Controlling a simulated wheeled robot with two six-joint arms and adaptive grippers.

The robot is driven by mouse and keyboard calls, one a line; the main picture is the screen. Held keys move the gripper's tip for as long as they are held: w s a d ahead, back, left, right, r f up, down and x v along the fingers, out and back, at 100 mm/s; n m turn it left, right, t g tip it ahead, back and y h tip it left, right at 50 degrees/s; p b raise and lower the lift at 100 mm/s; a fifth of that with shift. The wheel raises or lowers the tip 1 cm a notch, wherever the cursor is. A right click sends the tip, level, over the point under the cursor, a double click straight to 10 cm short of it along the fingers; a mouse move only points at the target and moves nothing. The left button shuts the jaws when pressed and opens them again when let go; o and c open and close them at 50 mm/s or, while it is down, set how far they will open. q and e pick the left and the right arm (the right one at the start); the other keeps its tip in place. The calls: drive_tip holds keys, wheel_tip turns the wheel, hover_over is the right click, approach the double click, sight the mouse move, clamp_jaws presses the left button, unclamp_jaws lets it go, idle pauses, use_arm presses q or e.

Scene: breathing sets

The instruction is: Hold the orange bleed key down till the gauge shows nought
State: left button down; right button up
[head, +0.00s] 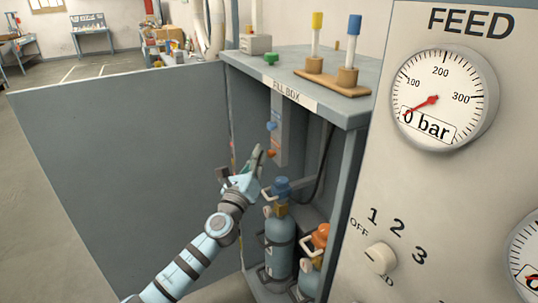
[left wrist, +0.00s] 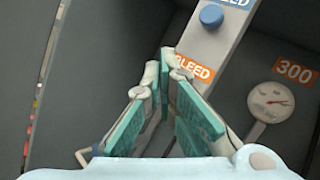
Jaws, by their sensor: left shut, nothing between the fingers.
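The orange bleed key (head: 271,153) sits low on the grey strip inside the fill box, below a blue key (head: 272,126). My left gripper (head: 257,154) is shut and empty, with its fingertips close to the orange key; I cannot tell whether they touch. In the left wrist view the shut fingers (left wrist: 165,62) cover the orange key, and its orange BLEED label (left wrist: 195,67) shows beside the tips. A small round gauge (left wrist: 271,102) inside the box has its needle pointing right, off to one side. The large FEED gauge (head: 444,98) reads 0 bar.
A blue-topped cylinder (head: 279,242) and an orange-topped one (head: 319,236) stand in the box. Its grey door (head: 120,150) is open at left. The selector knob (head: 380,257) is on the panel at right. A wooden rack (head: 330,82) stands on the box top.

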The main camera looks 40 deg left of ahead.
use_arm(q)
drive_tip(key=shift+w+d, duration=0.25)
drive_tip(key=shift+w, duration=0.25)
idle(1.3)
drive_tip(key=shift+s, duration=0.1)
idle(4.0)
drive_tip(key=shift+s+a, duration=0.45)
drive_tip(key=shift+s, duration=0.3)
drive_tip(key=shift+s+a+b, duration=0.25)
drive_tip(key=shift+s+a, duration=0.15)
drive_tip(key=shift+s, duration=0.35)
drive_tip(key=shift+s+a+b, duration=0.25)
drive_tip(key=shift+s+a, duration=0.1)
drive_tip(key=shift+s, duration=0.35)
drive_tip(key=shift+s+a+b, duration=0.25)
drive_tip(key=shift+s+a, duration=0.15)
drive_tip(key=shift+s, duration=0.35)
